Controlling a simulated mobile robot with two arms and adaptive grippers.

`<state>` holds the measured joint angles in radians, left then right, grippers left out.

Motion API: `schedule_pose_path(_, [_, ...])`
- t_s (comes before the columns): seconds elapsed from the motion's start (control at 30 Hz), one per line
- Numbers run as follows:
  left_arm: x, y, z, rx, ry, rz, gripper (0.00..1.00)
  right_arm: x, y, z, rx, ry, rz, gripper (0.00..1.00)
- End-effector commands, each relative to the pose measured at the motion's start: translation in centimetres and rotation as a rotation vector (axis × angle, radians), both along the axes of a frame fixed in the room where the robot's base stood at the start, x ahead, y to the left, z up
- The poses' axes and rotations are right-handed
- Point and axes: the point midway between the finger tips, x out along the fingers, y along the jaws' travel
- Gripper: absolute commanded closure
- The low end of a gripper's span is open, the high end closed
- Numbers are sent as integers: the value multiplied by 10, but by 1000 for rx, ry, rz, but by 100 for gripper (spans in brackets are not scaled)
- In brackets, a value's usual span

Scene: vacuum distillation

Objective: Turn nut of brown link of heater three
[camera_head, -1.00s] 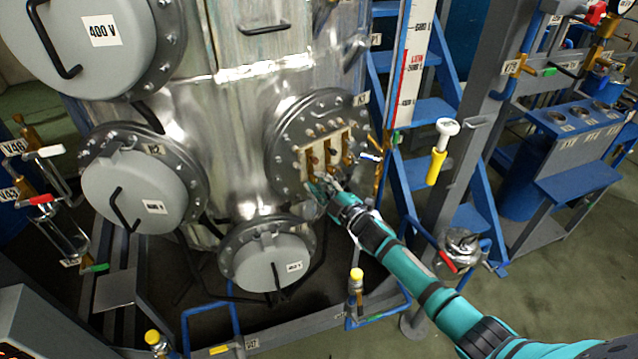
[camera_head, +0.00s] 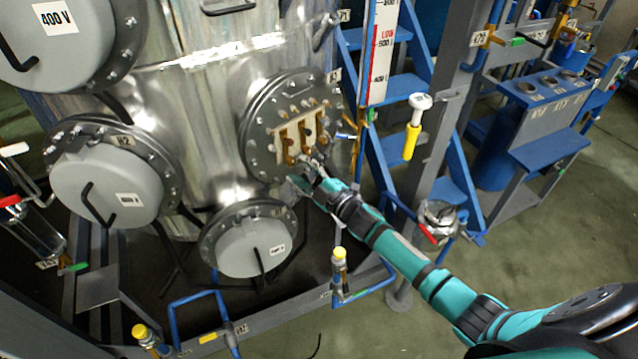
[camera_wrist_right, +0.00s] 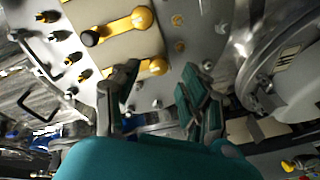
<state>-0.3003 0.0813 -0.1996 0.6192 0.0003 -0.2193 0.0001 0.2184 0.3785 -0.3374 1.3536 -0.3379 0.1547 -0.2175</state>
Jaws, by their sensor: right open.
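The opened round heater flange (camera_head: 258,150) on the metal tank carries a pale terminal plate with several brown links (camera_head: 306,138) and nuts around them. In the right wrist view two brass-coloured links (camera_wrist_right: 128,20) lie on the plate, and several studs with nuts (camera_wrist_right: 70,60) stand to the left. My right gripper (camera_head: 306,170) is at the lower edge of the plate. In the right wrist view my right gripper (camera_wrist_right: 160,90) is open, its two fingers apart with nothing seen between them, just below the lower link. I cannot tell which nut is the task's. My left gripper does not show.
Closed grey heater covers stand beside the flange: one labelled H2 (camera_head: 105,185) at left and a lower one (camera_head: 250,248). Open floor (camera_head: 560,220) lies farther right.

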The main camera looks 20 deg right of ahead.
Motion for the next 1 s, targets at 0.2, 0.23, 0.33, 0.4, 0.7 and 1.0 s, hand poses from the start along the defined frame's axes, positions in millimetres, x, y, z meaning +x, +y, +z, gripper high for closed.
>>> schedule_pose_path(0.2, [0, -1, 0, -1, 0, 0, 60, -48, -16, -2, -1, 3, 0, 55])
schedule_pose_path(0.23, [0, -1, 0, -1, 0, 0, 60, -53, -19, -2, -1, 4, -1, 55])
schedule_pose_path(0.33, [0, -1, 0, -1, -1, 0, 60, -68, -24, -1, -2, 2, -1, 55])
schedule_pose_path(0.4, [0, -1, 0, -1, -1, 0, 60, -76, -26, -1, -1, 3, -1, 55])
schedule_pose_path(0.7, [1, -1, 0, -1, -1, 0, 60, -86, -30, 0, -1, 0, -1, 55])
schedule_pose_path(1.0, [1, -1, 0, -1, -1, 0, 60, -86, -30, 0, 0, 1, -1, 55])
